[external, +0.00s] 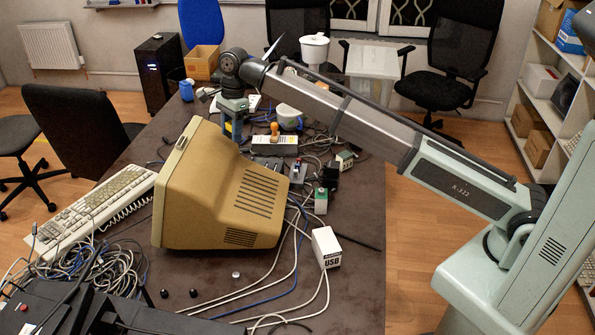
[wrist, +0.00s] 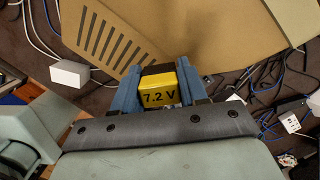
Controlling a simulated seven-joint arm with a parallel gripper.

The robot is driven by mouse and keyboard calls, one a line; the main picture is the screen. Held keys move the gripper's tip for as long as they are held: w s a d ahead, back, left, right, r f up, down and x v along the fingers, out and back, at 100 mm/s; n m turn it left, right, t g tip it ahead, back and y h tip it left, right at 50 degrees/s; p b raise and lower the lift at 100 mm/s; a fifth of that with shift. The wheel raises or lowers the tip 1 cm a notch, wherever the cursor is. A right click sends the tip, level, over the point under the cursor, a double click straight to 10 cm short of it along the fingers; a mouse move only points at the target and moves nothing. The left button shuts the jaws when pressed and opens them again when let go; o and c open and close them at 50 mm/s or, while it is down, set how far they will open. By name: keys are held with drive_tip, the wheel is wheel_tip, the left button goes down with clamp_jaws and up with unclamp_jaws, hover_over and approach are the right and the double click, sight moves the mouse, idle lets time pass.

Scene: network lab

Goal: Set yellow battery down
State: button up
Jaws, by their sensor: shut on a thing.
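The yellow battery (wrist: 160,92) has a black end and is marked 7.2 V. In the wrist view it sits between the two blue fingers of my gripper (wrist: 157,76), which is shut on it. In the external view my gripper (external: 233,120) points down over the table, beside the upper back part of the beige monitor. Only a small bit of yellow shows between the fingers there. The battery's underside and its height above the table cannot be told.
The bulky beige monitor (external: 220,195) stands close to my gripper. A power strip (external: 274,144), tangled cables and a white USB box (external: 326,247) lie on the dark table (external: 356,205). A keyboard (external: 95,212) lies at the left. The table's right side is mostly bare.

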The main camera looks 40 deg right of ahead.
drive_tip(key=s+a+n, duration=0.4)
drive_tip(key=s+a, duration=1)
drive_tip(key=s, duration=0.1)
drive_tip(key=n+g, duration=0.1)
drive_tip(key=n, duration=0.2)
hover_over(225, 310)
drive_tip(key=shift+w+d+f, duration=0.15)
drive_tip(key=shift+f, duration=6.9)
drive_tip(key=shift+w+d+f, duration=0.1)
drive_tip(key=shift+f, duration=6.9)
drive_tip(key=shift+f, duration=0.15)
drive_tip(key=o, duration=1.1)
wheel_tip(225, 310, up, 12)
drive_tip(key=w+d, duration=0.1)
drive_tip(key=shift+d, duration=0.15)
